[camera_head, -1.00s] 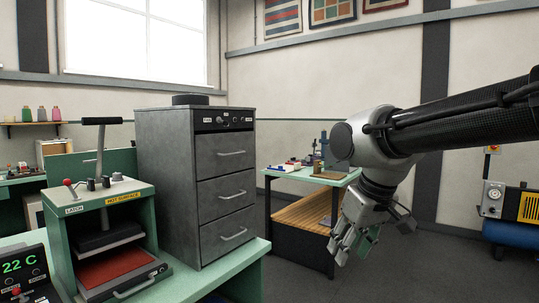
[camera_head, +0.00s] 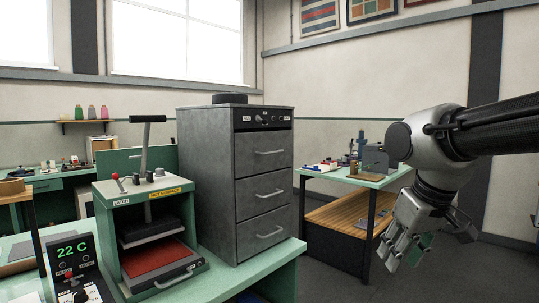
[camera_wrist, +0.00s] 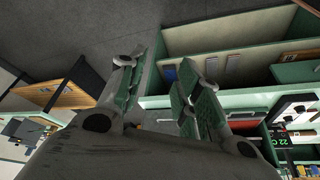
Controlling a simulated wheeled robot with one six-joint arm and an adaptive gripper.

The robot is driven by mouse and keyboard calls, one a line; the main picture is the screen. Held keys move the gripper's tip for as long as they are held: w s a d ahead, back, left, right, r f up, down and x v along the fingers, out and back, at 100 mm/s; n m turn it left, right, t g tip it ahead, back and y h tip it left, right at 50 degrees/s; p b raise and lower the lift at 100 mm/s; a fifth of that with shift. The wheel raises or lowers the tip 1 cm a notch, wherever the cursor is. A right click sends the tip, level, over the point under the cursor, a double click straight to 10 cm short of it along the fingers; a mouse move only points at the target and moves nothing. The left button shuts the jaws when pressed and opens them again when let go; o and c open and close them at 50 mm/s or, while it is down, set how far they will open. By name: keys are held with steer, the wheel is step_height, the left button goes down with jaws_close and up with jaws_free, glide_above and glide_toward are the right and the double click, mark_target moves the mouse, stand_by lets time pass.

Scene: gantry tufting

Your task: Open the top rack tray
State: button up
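The grey rack cabinet (camera_head: 212,185) stands on a green bench, with three drawer-like trays on its front, all flush and closed. The top rack tray (camera_head: 264,153) has a pale bar handle (camera_head: 270,152) and sits just below a dark control panel. My gripper (camera_head: 393,262) hangs to the right of the cabinet, well apart from it, pointing down. In the wrist view the gripper (camera_wrist: 158,90) shows its fingers spread apart with nothing between them.
A heat press (camera_head: 107,207) with a lever and a red plate stands left of the cabinet on the green bench (camera_head: 228,283). A control box (camera_head: 82,268) reads 22 C. A side table (camera_head: 345,183) with a wooden shelf stands behind. Open floor lies right of the bench.

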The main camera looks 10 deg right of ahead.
steer(key=d+f+g, duration=0.1)
steer(key=f, duration=0.1)
steer(key=m+t+y, duration=0.8)
steer(key=m+t, duration=0.2)
steer(key=m, duration=0.2)
glide_toward(275, 152)
steer(key=w, duration=0.2)
steer(key=x, duration=0.7)
steer(key=shift+s+a+f, duration=0.1)
steer(key=shift+a+f, duration=0.25)
steer(key=shift+a, duration=0.2)
jaws_close()
